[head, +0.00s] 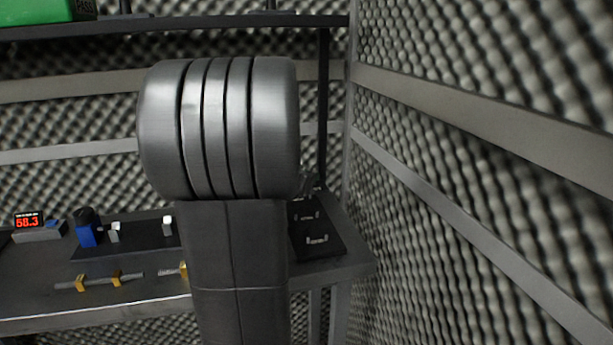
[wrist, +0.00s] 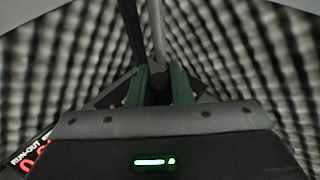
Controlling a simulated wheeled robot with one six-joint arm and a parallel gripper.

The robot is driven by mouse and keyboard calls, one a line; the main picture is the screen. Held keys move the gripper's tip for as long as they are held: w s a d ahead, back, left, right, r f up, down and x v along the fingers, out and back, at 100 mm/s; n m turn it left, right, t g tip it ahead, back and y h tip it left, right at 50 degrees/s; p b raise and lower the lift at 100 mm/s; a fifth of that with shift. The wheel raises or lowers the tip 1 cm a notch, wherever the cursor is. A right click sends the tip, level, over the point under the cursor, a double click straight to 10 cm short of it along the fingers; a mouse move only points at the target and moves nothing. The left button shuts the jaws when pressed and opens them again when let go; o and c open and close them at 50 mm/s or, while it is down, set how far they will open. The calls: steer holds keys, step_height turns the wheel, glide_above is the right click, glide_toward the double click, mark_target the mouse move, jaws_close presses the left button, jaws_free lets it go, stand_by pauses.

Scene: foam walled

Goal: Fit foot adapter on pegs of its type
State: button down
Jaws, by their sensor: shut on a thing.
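In the wrist view my gripper (wrist: 159,84) has its two green fingers shut on a small dark piece (wrist: 160,74), seemingly the foot adapter; its shape is hard to make out. In the head view my arm hides most of the gripper and the held piece. A black board (head: 325,249) with small light pegs (head: 317,240) and labels lies at the right end of the bench, just right of my arm. The labels are too small to read. I cannot tell how far the held piece is from the pegs.
The grey bench (head: 40,285) carries a red-digit display (head: 30,220), a blue and black object (head: 87,230), a dark plate (head: 140,236) with light blocks, and a rod on yellow supports (head: 100,281). Foam walls (head: 450,180) with rails close the right and back. A shelf (head: 200,22) runs above.

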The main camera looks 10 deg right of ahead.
step_height(320, 180, down, 6)
steer(key=b, duration=0.6)
steer(key=shift+r, duration=0.1)
steer(key=shift+f+b, duration=1.3)
steer(key=shift+b, duration=0.6)
stand_by(1.4)
steer(key=c, duration=1.2)
jaws_free()
steer(key=shift+s+a, duration=0.1)
steer(key=p+v, duration=0.3)
steer(key=v, duration=0.9)
steer(key=shift+r, duration=0.1)
steer(key=shift+v, duration=0.8)
